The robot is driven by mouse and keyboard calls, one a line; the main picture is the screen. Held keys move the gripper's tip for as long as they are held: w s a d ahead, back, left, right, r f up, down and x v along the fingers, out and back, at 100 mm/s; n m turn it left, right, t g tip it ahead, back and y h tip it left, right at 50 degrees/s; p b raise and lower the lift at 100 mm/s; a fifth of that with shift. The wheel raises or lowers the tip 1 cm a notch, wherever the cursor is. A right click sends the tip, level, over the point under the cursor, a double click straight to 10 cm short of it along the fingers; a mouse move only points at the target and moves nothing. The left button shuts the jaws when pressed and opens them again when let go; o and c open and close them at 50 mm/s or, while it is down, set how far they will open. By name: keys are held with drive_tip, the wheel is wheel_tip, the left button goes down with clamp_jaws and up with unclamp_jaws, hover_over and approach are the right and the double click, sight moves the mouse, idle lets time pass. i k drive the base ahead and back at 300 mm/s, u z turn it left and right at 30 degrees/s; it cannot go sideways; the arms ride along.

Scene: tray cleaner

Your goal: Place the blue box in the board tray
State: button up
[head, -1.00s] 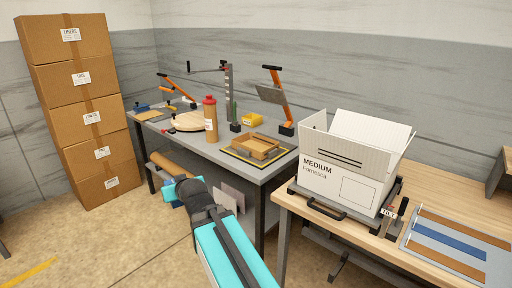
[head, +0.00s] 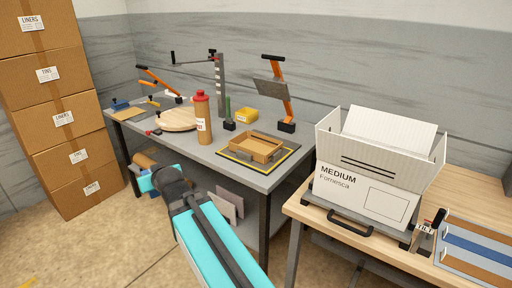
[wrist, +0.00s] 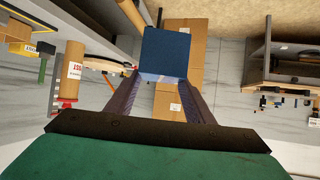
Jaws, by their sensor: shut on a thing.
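The blue box (wrist: 165,52) shows in the wrist view between the two dark fingers of my gripper (wrist: 163,78), which is shut on it. In the head view my arm reaches up from the bottom, with its dark wrist in front of the grey table; the fingers and the held box cannot be made out clearly there. A brown open tray (head: 258,146), likely the board tray, lies on a dark mat with a yellow border (head: 230,157) on the grey table. It looks empty. My gripper is to its left and lower, apart from it.
On the grey table (head: 205,160) stand a brown bottle with a red cap (head: 203,120), a round wooden board (head: 178,118), a yellow box (head: 246,116) and an orange-handled press (head: 284,105). A white carton (head: 365,195) stands on the right table. Stacked cartons (head: 65,120) stand left.

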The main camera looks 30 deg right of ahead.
sight(249, 147)
drive_tip(key=u, duration=0.1)
drive_tip(key=i, duration=0.85)
drive_tip(key=u, duration=1.45)
